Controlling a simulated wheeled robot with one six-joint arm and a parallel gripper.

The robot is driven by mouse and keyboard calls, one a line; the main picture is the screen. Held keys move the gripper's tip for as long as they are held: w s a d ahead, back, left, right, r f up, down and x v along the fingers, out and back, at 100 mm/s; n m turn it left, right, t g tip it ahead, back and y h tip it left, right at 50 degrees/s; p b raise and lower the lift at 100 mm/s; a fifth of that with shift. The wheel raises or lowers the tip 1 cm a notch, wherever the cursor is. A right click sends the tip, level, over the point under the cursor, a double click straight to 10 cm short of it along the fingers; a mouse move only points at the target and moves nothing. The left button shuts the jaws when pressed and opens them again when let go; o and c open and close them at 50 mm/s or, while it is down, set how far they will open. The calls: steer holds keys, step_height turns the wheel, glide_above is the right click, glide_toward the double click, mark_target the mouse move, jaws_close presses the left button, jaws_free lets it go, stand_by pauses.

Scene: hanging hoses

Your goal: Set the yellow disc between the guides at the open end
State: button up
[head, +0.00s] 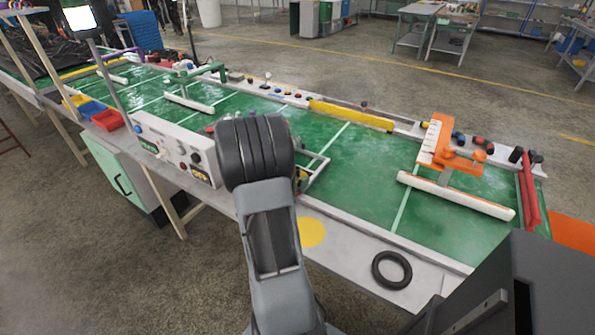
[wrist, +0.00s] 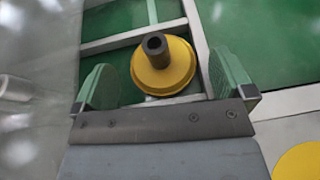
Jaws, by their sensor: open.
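The yellow disc (wrist: 165,78) shows in the wrist view with a dark round hub standing up at its middle. It sits between the green pads of my open gripper (wrist: 163,62), with gaps at both sides. Pale rails, seemingly the guides (wrist: 197,30), run beside and behind the disc. I cannot tell whether it rests fully between them or which end is open. In the head view my arm hides my gripper and most of the disc; a small yellow bit (head: 303,176) shows beside a pale frame (head: 319,166).
A flat yellow circle (head: 311,232) and a black ring (head: 392,269) lie on the grey front edge. A white control box (head: 175,148) stands left of my arm. An orange fixture (head: 447,150) and a white bar (head: 456,195) stand right. Green surface between is clear.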

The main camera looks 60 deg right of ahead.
steer(key=v, duration=0.3)
steer(key=p+v, duration=0.1)
steer(key=v, duration=0.7)
steer(key=shift+d+r, duration=0.15)
steer(key=shift+r, duration=0.25)
steer(key=shift+m, duration=0.3)
steer(key=s+f+m, duration=0.1)
steer(key=s+a+f+m+g+y, duration=0.1)
steer(key=m, duration=0.1)
steer(key=shift+s+a+g+y, duration=0.2)
steer(key=shift+s+g+y, duration=0.05)
steer(key=shift+g+y, duration=0.05)
steer(key=a+m+y, duration=0.1)
steer(key=m, duration=0.1)
steer(key=s+a+m+g+p, duration=0.1)
steer(key=shift+s+a+f+m+y, duration=0.1)
steer(key=shift+s+m+y, duration=0.2)
steer(key=shift+m+y, duration=0.1)
steer(key=w+a+r+m+t+y+p, duration=0.1)
steer(key=a+r+m+t+y+p, duration=0.2)
steer(key=a+r, duration=0.7)
steer(key=w+a+r+m+t+y+p, duration=0.1)
steer(key=a+r+m+t+y+p, duration=0.3)
steer(key=a+r, duration=0.6)
steer(key=a+m+y+p, duration=0.2)
steer(key=a+y+p, duration=0.1)
steer(key=a, duration=0.4)
steer(key=shift+m+p, duration=0.3)
steer(key=shift+p, duration=0.3)
